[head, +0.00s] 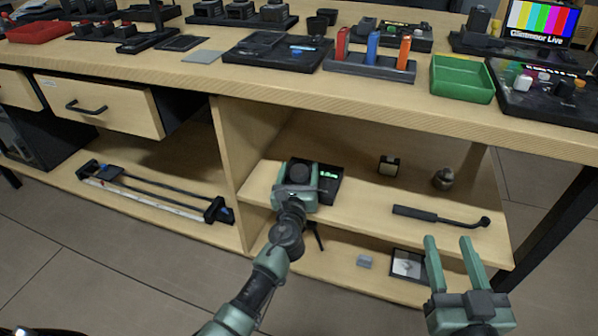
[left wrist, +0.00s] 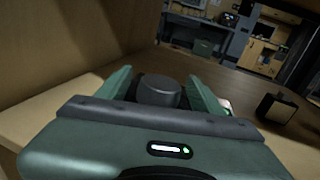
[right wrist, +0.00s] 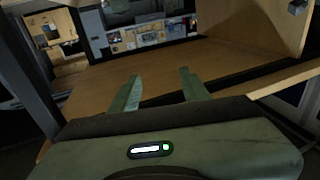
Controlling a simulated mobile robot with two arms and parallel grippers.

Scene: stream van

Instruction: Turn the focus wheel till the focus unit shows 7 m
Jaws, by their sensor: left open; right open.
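The focus unit (head: 327,192) is a black box on the middle shelf under the bench, with a small green readout (head: 330,173) too small to read. Its dark round focus wheel (head: 299,173) also shows in the left wrist view (left wrist: 158,91). My left gripper (head: 298,180) is open, with one finger on each side of the wheel; I cannot tell whether they touch it. The gripper hides part of the unit. My right gripper (head: 449,241) is open and empty in front of the shelf's right part.
On the same shelf are a small dark box with a pale face (head: 389,165), a round metal item (head: 443,179) and a black handle bar (head: 440,216). A slider rail (head: 150,190) lies in the left bay. The benchtop (head: 220,80) above is crowded.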

